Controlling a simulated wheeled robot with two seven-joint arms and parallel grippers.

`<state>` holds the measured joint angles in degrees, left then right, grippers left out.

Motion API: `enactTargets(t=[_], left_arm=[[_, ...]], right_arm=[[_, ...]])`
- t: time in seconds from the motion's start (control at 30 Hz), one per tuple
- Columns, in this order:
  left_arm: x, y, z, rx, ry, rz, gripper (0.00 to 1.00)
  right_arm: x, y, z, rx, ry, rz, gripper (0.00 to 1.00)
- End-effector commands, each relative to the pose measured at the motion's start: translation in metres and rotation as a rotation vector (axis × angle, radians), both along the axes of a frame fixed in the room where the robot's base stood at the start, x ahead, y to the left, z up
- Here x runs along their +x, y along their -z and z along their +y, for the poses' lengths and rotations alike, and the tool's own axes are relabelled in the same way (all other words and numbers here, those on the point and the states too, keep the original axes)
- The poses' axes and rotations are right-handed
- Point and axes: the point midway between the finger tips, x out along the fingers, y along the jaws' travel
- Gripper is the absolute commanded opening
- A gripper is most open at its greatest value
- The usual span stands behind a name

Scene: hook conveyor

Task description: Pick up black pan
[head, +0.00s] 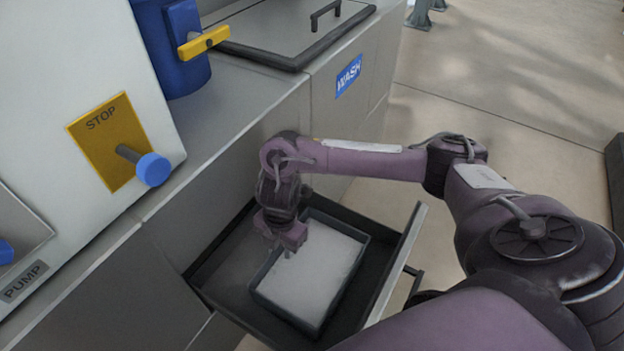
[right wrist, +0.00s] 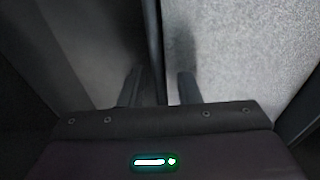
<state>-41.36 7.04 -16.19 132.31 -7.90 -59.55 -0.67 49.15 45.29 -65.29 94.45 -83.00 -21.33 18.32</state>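The black pan (head: 283,312) is a dark rectangular tray filled with pale grey-white material. It lies flat in the open drawer, towards its right side. My right gripper (head: 289,249) points down at the pan's left wall in the head view. In the right wrist view its two fingers (right wrist: 160,88) are apart, one on each side of the thin dark pan wall (right wrist: 154,40). The right finger is over the pale fill and the left one over the drawer floor. I cannot tell how deep the fingertips reach. My left gripper is not in view.
The drawer (head: 225,262) is pulled out from the grey cabinet, with a raised front panel (head: 398,262) and handle. Above are a yellow STOP plate with a blue knob (head: 153,169), a blue container (head: 178,75) and a lidded WASH unit (head: 290,28). Open floor lies right.

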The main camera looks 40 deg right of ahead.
Motion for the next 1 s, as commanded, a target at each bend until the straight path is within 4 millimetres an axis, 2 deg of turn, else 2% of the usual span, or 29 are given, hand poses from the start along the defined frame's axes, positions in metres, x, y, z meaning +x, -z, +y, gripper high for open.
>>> enactTargets(t=[0.1, 0.33, 1.0], left_arm=[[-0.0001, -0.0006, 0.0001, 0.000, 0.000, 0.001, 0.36], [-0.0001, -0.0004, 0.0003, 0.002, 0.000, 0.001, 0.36], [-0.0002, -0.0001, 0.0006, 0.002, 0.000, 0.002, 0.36]], right_arm=[[0.0001, -0.0008, 0.0001, 0.000, 0.000, 0.000, 0.30], [0.0001, -0.0008, 0.0001, 0.000, -0.001, 0.000, 0.00], [0.0000, -0.0008, 0.0001, 0.000, -0.001, 0.000, 0.00]])
